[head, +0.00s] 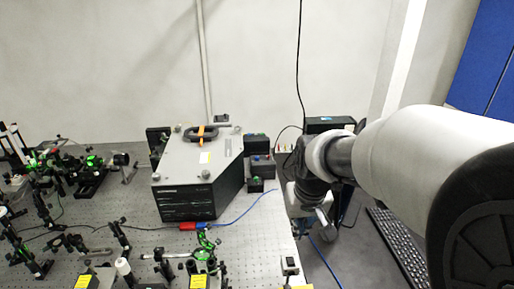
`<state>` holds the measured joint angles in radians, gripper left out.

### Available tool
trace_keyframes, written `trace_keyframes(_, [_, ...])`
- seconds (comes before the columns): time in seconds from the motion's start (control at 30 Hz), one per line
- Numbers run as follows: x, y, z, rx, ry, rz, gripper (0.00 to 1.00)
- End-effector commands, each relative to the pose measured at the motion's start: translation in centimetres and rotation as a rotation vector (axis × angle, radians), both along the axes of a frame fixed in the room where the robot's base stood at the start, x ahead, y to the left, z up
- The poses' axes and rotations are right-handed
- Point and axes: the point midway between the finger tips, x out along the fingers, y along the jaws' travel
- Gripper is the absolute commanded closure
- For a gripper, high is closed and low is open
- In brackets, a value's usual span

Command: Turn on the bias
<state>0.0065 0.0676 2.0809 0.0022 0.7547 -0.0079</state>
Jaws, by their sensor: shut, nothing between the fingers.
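No control marked as the bias can be made out in the head view. Small dark boxes (262,167) with tiny coloured knobs or connectors stand just right of a large grey-topped instrument (212,160); their labels are too small to read. A black box (331,123) stands behind my wrist, partly covered by it. My arm reaches in from the right. My gripper (324,217) hangs below the wrist near the table's right edge, shut and empty, mostly hidden by my arm, right of the small boxes and apart from them.
The perforated optical table (250,235) carries several mounts and green-lit optics (92,161) at left and front. A blue cable (245,212) crosses near a red connector (188,226). A keyboard (398,245) lies at lower right. The tabletop right of the blue cable is fairly clear.

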Motion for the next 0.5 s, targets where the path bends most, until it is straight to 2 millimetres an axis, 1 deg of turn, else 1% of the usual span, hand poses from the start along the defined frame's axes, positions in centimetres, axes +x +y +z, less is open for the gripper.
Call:
trace_keyframes(0.37, [0.23, 0.00, -0.08, 0.000, 0.002, 0.000, 1.00])
trace_keyframes(0.5, [0.33, 0.00, -0.70, 0.000, 0.004, 0.000, 1.00])
